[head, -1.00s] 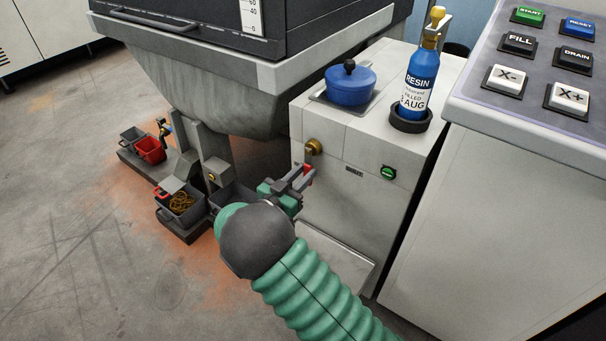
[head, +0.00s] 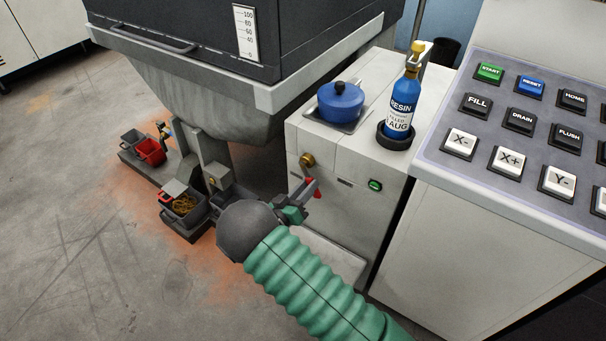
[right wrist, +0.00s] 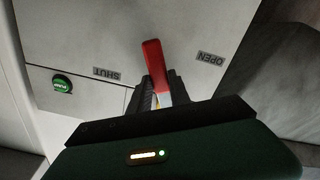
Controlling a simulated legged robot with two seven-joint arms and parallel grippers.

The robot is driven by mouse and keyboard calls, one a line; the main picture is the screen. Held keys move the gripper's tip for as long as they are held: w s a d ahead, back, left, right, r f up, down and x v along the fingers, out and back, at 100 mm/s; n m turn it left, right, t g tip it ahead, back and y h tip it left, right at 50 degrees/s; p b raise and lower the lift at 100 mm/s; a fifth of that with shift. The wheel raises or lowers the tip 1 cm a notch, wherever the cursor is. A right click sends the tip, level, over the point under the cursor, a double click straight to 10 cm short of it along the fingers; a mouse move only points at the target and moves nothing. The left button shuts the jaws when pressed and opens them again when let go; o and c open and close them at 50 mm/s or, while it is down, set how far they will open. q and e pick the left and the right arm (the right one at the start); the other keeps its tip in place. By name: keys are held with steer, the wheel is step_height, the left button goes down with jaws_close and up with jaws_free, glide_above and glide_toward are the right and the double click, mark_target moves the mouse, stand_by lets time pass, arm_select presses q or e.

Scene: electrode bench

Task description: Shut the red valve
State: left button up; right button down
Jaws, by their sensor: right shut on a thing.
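The red valve's brass hub (head: 307,160) is on the front of the pale cabinet. Its lever points down and slightly right, ending in a red handle (head: 315,187). My right gripper (head: 303,193) is shut on the red handle. In the right wrist view the red handle (right wrist: 153,62) stands up between the dark fingers of my right gripper (right wrist: 160,92). There the SHUT label (right wrist: 107,74) is to the left of the handle and the OPEN label (right wrist: 211,57) to the right. The handle lies between them. My left gripper is out of view.
A green-lit button (head: 375,185) is right of the valve. A button panel (head: 540,135) is at the right.

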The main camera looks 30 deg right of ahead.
steer(key=r+n+p, duration=0.1)
steer(key=n+p, duration=0.1)
steer(key=s+n+p, duration=0.1)
steer(key=n+p, duration=0.1)
steer(key=p, duration=0.1)
steer(key=s+r+n+p, duration=0.1)
steer(key=n+p, duration=0.1)
steer(key=shift+s+d+r+p, duration=0.1)
steer(key=shift+d+r+p, duration=0.15)
steer(key=shift+r+p, duration=0.15)
steer(key=n+p, duration=0.1)
steer(key=n, duration=0.1)
steer(key=r+n+p, duration=0.1)
steer(key=shift+s+d+n+p, duration=0.1)
steer(key=shift+s+n+p, duration=0.15)
steer(key=shift+n+p, duration=0.05)
steer(key=shift+r+n+p, duration=0.4)
steer(key=shift+n+p, duration=0.25)
steer(key=shift+n, duration=0.25)
steer(key=c, duration=1.6)
jaws_free()
steer(key=o, duration=0.4)
steer(key=shift+r, duration=0.15)
steer(key=shift+s+d, duration=0.1)
